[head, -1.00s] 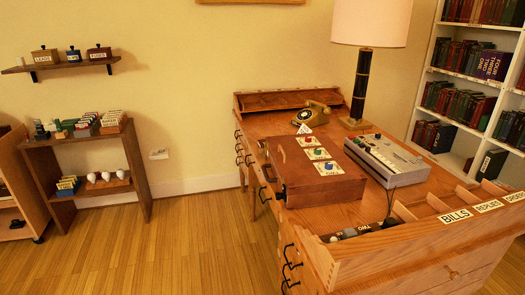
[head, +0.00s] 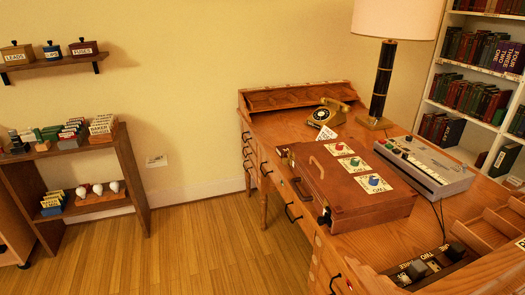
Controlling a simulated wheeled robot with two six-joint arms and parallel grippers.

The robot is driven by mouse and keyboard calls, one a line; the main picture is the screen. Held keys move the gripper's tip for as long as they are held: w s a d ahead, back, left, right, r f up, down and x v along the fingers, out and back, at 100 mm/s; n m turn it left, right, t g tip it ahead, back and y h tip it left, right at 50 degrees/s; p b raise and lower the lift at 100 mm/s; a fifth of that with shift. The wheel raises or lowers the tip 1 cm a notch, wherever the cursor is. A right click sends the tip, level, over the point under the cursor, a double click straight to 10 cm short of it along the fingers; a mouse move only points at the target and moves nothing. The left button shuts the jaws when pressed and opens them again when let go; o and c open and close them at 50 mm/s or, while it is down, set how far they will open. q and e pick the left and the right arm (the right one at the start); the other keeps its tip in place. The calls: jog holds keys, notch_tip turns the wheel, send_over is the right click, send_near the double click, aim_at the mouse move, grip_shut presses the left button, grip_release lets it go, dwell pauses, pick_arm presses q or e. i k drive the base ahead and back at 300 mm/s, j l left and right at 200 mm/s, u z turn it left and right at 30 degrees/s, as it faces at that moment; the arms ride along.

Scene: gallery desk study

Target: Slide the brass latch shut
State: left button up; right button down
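A reddish-brown wooden box (head: 345,205) lies on the wooden desk (head: 375,240). Its top carries red, green and blue knobs on white cards and a pale curved handle (head: 316,166). A small dark fitting (head: 325,216) shows at the box's near left corner. I cannot make out a brass latch for certain, nor whether any latch is open or shut. Neither of my grippers is in view.
Black-handled stamps (head: 418,270) stand at the desk's near end. Left of the desk is clear floor (head: 205,250), then a low shelf (head: 133,180).

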aim_at(285, 162)
jog(key=i+j, duration=0.5)
jog(key=j, duration=0.2)
jog(key=i+j+z, duration=0.1)
jog(key=i+j, duration=0.35)
jog(key=j, duration=0.3)
jog(key=i+j, duration=0.25)
jog(key=j, duration=0.15)
jog(key=i+j+z, duration=0.1)
jog(key=i+j, duration=0.35)
jog(key=j, duration=0.3)
